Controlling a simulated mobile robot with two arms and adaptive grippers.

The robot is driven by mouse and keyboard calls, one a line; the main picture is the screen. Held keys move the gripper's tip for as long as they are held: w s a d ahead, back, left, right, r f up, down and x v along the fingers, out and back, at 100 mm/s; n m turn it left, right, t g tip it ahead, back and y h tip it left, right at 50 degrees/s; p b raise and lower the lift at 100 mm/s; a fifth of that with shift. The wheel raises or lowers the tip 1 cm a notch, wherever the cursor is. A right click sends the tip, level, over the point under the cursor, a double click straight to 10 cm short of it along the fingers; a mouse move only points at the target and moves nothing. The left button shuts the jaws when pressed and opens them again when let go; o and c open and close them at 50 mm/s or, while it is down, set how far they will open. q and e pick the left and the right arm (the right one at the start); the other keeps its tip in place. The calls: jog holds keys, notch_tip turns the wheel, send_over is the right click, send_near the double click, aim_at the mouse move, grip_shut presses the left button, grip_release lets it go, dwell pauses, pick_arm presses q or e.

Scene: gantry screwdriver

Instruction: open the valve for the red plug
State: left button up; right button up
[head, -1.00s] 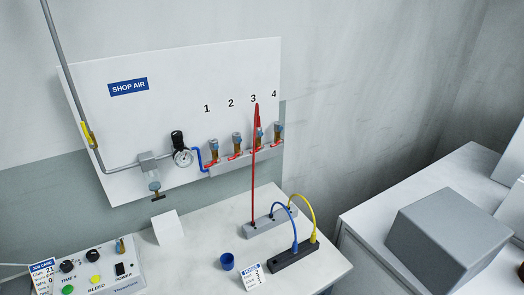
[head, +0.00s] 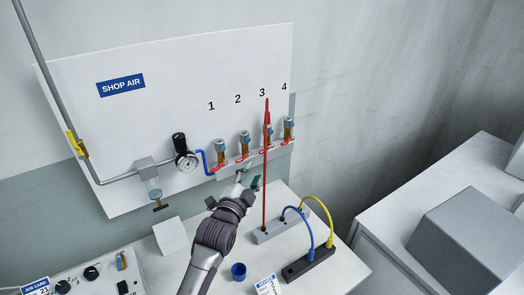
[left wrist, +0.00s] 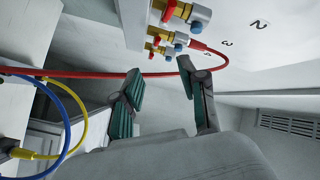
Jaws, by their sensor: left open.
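A row of brass valves with red levers hangs on the white panel under the numbers 1 to 4: valve 1 (head: 221,146), valve 2 (head: 245,140), valve 3 (head: 270,133) and valve 4 (head: 289,126). A red hose (head: 265,190) rises from the grey block (head: 273,235) on the bench to around valve 3. In the left wrist view the red hose (left wrist: 90,74) curves up to a red plug (left wrist: 205,49) at a fitting near the number 3. My left gripper (head: 246,181) is open and empty, below valves 1 and 2. Its fingers (left wrist: 160,82) are apart. My right gripper is out of view.
Blue (head: 307,230) and yellow (head: 329,222) hoses join the grey block to a black block (head: 309,264). A blue cup (head: 238,271) stands on the bench by my arm. A pressure gauge (head: 187,160) is left of the valves.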

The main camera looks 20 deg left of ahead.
pick_arm(q)
send_near(264, 151)
jog(key=w, duration=0.2)
jog(key=w+p, duration=0.1)
jog(key=w, duration=0.5)
jog(key=shift+a, duration=0.1)
jog(key=shift+w, duration=0.55)
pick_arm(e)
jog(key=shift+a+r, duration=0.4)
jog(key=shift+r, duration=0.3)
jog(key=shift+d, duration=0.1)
